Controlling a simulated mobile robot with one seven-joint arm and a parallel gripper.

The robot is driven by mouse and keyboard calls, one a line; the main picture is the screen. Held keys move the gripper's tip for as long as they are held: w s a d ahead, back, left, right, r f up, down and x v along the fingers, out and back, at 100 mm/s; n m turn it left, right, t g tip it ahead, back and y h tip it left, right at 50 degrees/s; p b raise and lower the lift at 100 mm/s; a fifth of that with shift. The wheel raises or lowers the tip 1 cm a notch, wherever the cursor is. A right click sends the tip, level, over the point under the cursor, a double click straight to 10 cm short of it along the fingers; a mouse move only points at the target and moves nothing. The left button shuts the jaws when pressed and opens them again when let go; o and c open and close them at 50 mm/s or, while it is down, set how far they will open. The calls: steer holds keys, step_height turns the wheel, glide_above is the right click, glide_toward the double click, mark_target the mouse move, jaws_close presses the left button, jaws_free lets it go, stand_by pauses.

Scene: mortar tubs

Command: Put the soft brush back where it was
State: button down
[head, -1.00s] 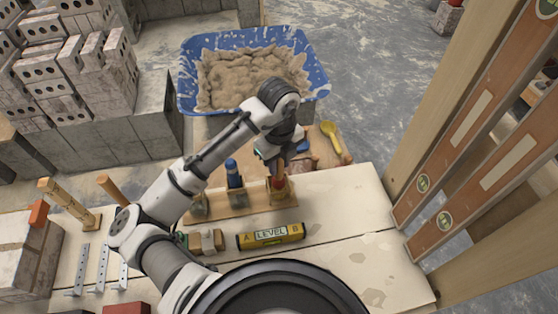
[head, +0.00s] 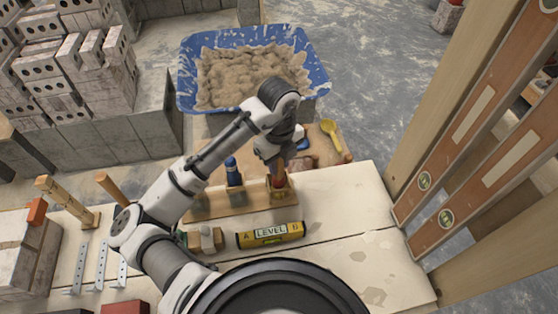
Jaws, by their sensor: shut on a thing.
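My gripper (head: 277,168) points down over the right end of a low wooden rack (head: 215,212). It is shut on a small item with a red part (head: 278,182), which I take to be the soft brush; my fingers hide most of it. The item is upright at the rack's right end. I cannot tell whether it is seated in the rack. A blue-handled tool (head: 232,168) stands upright in the middle of the rack, left of my gripper.
A yellow level (head: 270,235) and a small brush-like block (head: 207,239) lie in front of the rack. A blue tub of mortar (head: 313,70) stands behind, with a yellow scoop (head: 331,132) near it. The bench right of the rack (head: 340,205) is clear.

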steer(key=shift+f, duration=0.1)
steer(key=c, duration=1.1)
jaws_free()
